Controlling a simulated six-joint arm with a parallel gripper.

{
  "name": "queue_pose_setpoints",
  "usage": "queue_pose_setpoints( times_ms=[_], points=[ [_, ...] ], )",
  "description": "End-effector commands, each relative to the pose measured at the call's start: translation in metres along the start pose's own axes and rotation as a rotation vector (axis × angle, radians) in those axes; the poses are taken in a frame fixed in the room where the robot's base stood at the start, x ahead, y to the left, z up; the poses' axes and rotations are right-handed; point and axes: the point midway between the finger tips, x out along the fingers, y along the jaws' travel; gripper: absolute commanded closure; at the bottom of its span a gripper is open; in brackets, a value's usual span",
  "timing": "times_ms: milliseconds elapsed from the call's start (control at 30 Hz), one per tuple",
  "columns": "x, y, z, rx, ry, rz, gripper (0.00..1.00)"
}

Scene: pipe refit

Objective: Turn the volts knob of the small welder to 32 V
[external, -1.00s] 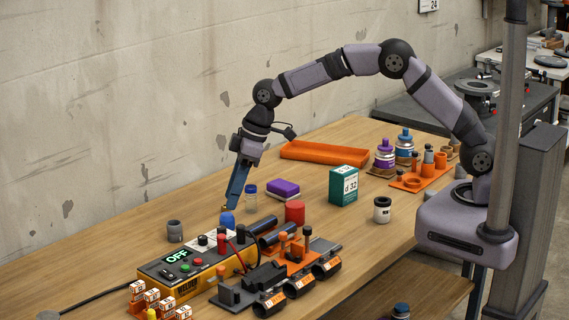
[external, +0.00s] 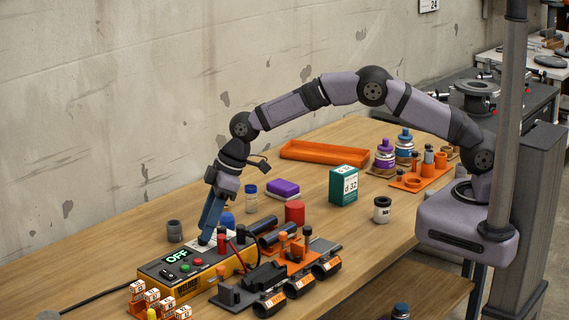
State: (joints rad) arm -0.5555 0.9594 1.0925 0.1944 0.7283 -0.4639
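The small welder (external: 196,278) is a yellow box with a dark top at the front left of the bench. Its green display (external: 177,256) reads OFF. Red and green buttons and a knob-like red post (external: 221,240) show on its top. My gripper (external: 204,240) points down at the far right part of the welder's top, over the pale panel there. Its fingertips cover what lies under them, so the volts knob and its setting cannot be made out. Whether the fingers are apart or closed is too small to tell.
Black pipes and orange clamps (external: 327,265) stand right of the welder. Orange tag blocks (external: 152,295) stand in front. A grey cup (external: 175,231), a blue-capped bottle (external: 251,198), a purple sponge (external: 283,188) and a red cylinder (external: 294,212) stand nearby. An orange tray (external: 323,153) lies behind.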

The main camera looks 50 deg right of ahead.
Motion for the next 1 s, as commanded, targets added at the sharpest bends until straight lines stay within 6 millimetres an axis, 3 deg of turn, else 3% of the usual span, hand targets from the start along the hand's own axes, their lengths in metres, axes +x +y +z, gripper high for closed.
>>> queue_pose_setpoints(
  times_ms=[200,567,600,767,1000],
  points=[
    [0.016,0.000,-0.001,0.000,0.001,0.000,0.62],
    [0.021,0.000,0.000,0.000,0.001,0.000,0.62],
    [0.021,0.000,0.000,0.000,0.001,0.000,0.65],
    [0.020,0.000,0.000,0.000,0.001,0.000,1.00],
    [0.020,0.000,0.000,0.006,0.001,0.003,1.00]
  ],
)
